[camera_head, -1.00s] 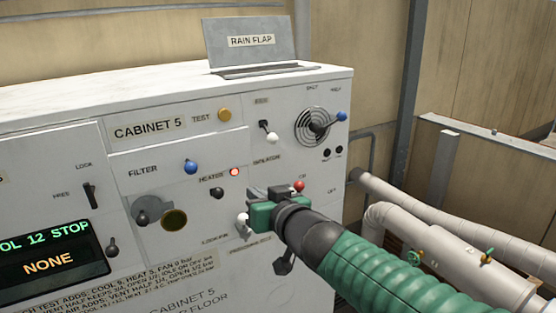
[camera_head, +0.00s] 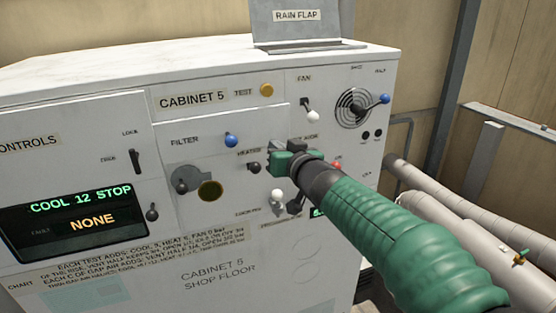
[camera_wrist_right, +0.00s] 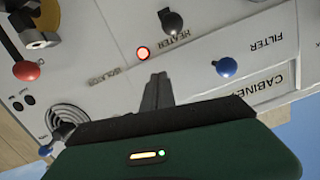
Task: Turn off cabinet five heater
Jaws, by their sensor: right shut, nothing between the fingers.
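The white Cabinet 5 panel (camera_head: 300,130) fills the middle of the head view. Its black heater switch (camera_head: 254,168) is beside and just below my right gripper (camera_head: 274,148); its label is partly covered. In the wrist view the heater switch (camera_wrist_right: 172,22) sits past my fingertips, and the heater lamp (camera_wrist_right: 143,53) glows red-orange. The lamp is hidden behind my gripper in the head view. My right gripper's fingers (camera_wrist_right: 158,90) are shut and empty, pointing at the panel near the lamp; I cannot tell whether they touch it. My left gripper is not in view.
A blue filter knob (camera_head: 231,140), orange test button (camera_head: 266,90), white fan lever (camera_head: 313,117) and white knob (camera_head: 277,196) surround the heater switch. The display (camera_head: 75,217) reads COOL 12 STOP and NONE. Pipes (camera_head: 450,212) run at the right.

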